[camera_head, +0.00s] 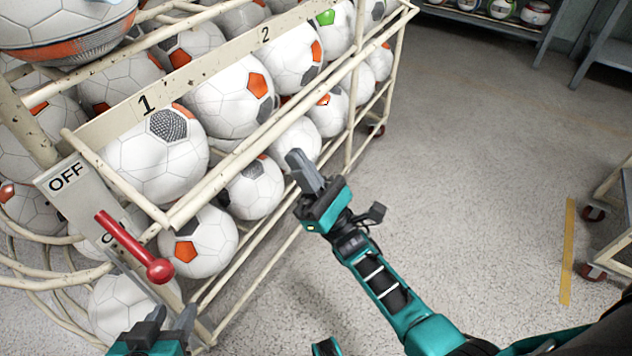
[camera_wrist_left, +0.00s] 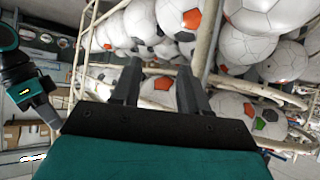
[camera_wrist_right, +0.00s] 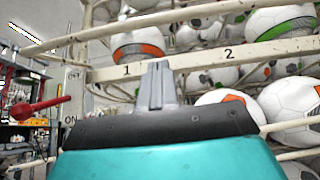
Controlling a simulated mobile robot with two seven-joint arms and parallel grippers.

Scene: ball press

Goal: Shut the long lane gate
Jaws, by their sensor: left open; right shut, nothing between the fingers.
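A cream rack (camera_head: 352,80) holds several soccer balls; I cannot tell which bar is the long lane gate. A long front rail (camera_head: 255,140) runs beside a board (camera_head: 205,67) marked 1 and 2. A red lever (camera_head: 125,240) with a ball knob sits on a plate marked OFF at the top; a lower label is partly hidden. It also shows in the right wrist view (camera_wrist_right: 38,108), near the ON label. My left gripper (camera_head: 172,318) is open and empty below the knob. My right gripper (camera_head: 297,158) is shut and empty by the rack's front side.
Loops of cream tubing (camera_head: 50,300) lie at the lower left. Open floor (camera_head: 480,150) spreads right of the rack, with a yellow stripe (camera_head: 568,250). A wheeled cart (camera_head: 612,215) stands at the right edge. A shelf with balls (camera_head: 490,18) stands at the back.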

